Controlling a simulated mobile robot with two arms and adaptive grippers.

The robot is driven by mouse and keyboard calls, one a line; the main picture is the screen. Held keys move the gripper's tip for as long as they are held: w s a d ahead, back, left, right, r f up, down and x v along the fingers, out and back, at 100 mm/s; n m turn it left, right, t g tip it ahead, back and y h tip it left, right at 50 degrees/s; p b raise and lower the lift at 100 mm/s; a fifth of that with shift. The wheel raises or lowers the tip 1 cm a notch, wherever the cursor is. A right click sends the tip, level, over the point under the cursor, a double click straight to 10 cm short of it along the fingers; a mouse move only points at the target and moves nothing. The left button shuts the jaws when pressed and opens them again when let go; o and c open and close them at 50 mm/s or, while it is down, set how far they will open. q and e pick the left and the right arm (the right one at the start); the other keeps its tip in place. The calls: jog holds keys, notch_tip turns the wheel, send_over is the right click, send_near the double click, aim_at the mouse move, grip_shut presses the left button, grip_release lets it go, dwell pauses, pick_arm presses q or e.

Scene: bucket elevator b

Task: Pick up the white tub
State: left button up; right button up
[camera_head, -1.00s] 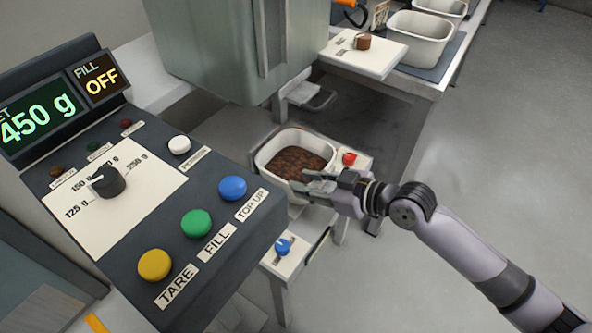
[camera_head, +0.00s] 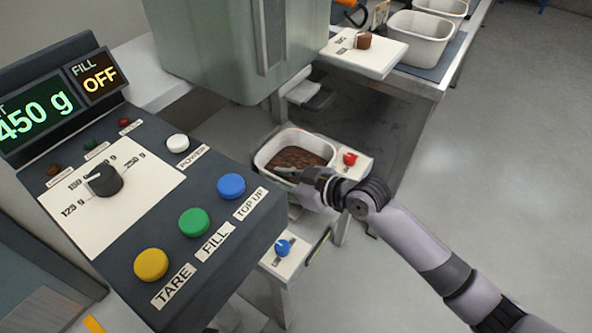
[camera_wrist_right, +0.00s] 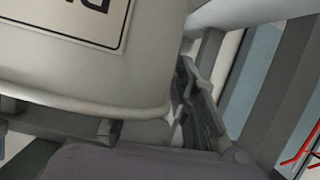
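The white tub (camera_head: 301,139) stands under the grey-green hopper in the head view, with brown pieces (camera_head: 299,158) in it. My right gripper (camera_head: 289,176) is at the tub's near rim, with a fingertip reaching over the rim above the contents. In the right wrist view, the tub's pale outer wall (camera_wrist_right: 75,65) and part of a black-framed label fill the upper left. The fingers of my right gripper (camera_wrist_right: 150,118) stand apart there, close to the tub's edge. Whether they touch it is hard to tell. My left gripper is not in view.
A control panel (camera_head: 125,240) with coloured buttons and a dial fills the left; its display reads 450 g. The hopper (camera_head: 235,45) hangs above the tub. Red (camera_head: 350,158) and blue (camera_head: 282,247) knobs are near the tub. Other white tubs (camera_head: 419,43) stand at the back right.

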grip_shut()
jog(key=shift+r, duration=0.1)
dwell(0.8)
